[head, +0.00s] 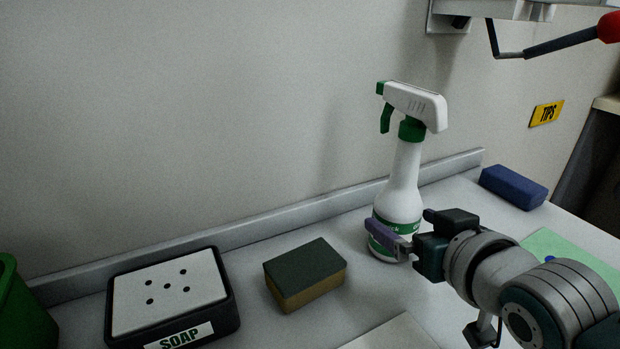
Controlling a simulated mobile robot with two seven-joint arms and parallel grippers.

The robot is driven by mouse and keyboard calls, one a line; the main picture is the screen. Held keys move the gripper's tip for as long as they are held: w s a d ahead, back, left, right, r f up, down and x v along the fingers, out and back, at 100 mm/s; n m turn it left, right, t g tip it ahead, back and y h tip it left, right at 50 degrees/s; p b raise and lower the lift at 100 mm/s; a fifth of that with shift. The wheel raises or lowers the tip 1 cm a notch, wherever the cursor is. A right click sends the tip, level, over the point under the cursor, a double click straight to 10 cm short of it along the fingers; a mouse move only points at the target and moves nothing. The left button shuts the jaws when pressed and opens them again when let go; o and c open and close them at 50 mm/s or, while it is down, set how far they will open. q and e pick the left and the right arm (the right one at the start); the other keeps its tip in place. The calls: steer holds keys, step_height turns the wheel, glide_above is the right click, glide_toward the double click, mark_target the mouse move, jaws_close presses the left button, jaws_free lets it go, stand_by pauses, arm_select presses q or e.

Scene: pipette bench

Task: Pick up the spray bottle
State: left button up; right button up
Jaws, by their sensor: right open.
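The spray bottle (401,182) stands upright on the bench near the back ledge. It is white with a green collar, a green trigger and a green label band. My right gripper (398,232) is at the lower part of the bottle, coming from the right. It is open, and one purple-padded finger overlaps the label in the picture. Whether the fingers touch the bottle, I cannot tell. The gripper hides part of the bottle's lower right side. My left gripper is not in view.
A sponge (306,274) and a black soap dish (230,299) lie to the left, with a green container (22,315) at the far left. A blue block (513,187) lies at the right. The back ledge (270,228) runs along the wall.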

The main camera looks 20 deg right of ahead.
steer(key=b+x, duration=0.1)
steer(key=x, duration=0.3)
steer(key=shift+d+r, duration=0.1)
jaws_close()
steer(key=shift+r, duration=0.1)
stand_by(0.6)
